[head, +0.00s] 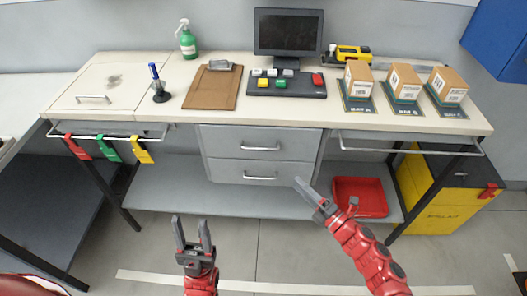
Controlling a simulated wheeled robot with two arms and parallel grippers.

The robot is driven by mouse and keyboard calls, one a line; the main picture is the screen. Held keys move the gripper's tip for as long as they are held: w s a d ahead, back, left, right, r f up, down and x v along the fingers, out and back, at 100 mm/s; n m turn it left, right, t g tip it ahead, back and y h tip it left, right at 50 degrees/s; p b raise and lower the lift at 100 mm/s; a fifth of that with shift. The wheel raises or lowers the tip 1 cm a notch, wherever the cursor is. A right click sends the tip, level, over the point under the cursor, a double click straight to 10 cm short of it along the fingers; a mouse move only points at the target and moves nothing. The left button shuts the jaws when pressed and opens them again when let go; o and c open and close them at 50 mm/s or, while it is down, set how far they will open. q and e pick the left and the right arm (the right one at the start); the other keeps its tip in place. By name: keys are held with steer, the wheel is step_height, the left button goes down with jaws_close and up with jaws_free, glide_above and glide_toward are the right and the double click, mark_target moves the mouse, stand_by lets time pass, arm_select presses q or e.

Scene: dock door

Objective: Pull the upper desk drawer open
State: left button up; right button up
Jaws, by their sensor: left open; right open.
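The upper desk drawer (238,144) is a grey front with a silver bar handle (260,148), under the middle of the desk top. It looks shut, flush above the lower drawer (240,171), which has a similar handle. My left gripper (192,232) is open and empty, low in front of the desk and left of the drawers, with its fingers pointing up. My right gripper (307,191) is open and empty, below and right of the drawer handles, pointing up and left. Neither gripper touches a handle.
The desk top (330,115) carries a monitor (288,32), a button panel (285,84), a clipboard (213,86) and several boxes. A rail with tags (110,148) hangs at left. A red tray (361,197) sits on the lower shelf (165,190). A yellow bin (440,185) stands at right.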

steer(key=p, duration=0.3)
glide_toward(263, 152)
steer(key=w+a+r, duration=0.2)
steer(key=a+r, duration=0.4)
steer(key=shift+w+a, duration=0.35)
jaws_close()
stand_by(0.9)
